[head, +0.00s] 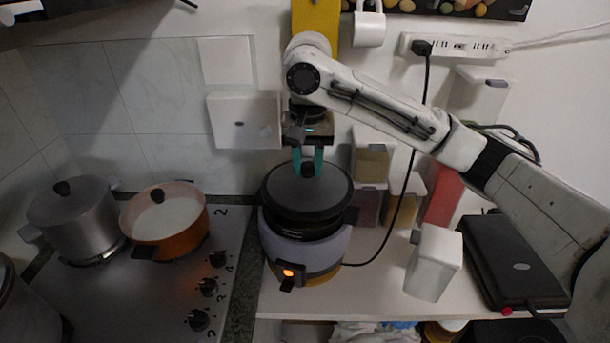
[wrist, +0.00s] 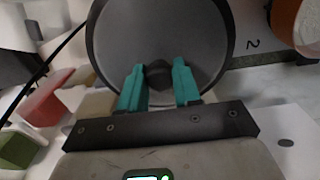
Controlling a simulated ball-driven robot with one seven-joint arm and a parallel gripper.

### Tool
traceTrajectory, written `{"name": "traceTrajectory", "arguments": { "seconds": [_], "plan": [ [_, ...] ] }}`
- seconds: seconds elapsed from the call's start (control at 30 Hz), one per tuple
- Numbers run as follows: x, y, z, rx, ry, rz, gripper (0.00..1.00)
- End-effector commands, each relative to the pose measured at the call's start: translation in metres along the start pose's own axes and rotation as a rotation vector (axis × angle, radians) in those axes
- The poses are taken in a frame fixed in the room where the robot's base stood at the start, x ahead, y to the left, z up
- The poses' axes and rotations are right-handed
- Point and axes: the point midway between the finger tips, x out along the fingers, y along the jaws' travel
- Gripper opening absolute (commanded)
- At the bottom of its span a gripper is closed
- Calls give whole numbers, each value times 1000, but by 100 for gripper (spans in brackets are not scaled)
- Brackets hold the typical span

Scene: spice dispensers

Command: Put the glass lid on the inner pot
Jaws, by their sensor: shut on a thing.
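The round dark glass lid (head: 285,187) is over the dark inner pot (head: 300,229), roughly level, in the middle of the head view. The pot sits in a grey cooker (head: 325,254) with a lit orange lamp on its front. I cannot tell whether the lid rests on the pot rim or is slightly above it. My gripper (head: 308,163) comes down from above with its teal fingers shut on the lid's black knob. In the wrist view, my gripper (wrist: 159,88) has a finger on each side of the knob (wrist: 158,72), and the lid (wrist: 195,35) hides the pot.
On the stove at left stand a silver lidded pot (head: 78,222) and an orange pot (head: 177,232). A white container (head: 434,262) and a black flat appliance (head: 512,258) are at right. Spice dispensers (head: 369,167) stand behind the cooker, and a black cord (head: 402,205) runs beside it.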

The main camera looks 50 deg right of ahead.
Motion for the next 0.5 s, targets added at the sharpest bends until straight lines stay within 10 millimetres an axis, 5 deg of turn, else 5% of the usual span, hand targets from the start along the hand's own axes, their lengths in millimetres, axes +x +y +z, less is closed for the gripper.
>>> {"name": "traceTrajectory", "arguments": {
  "seconds": [0.3,0.5],
  "plan": [
    [35,-5,-4,0,0,0,0],
    [39,-5,-4,1,0,0,0]
  ]
}}
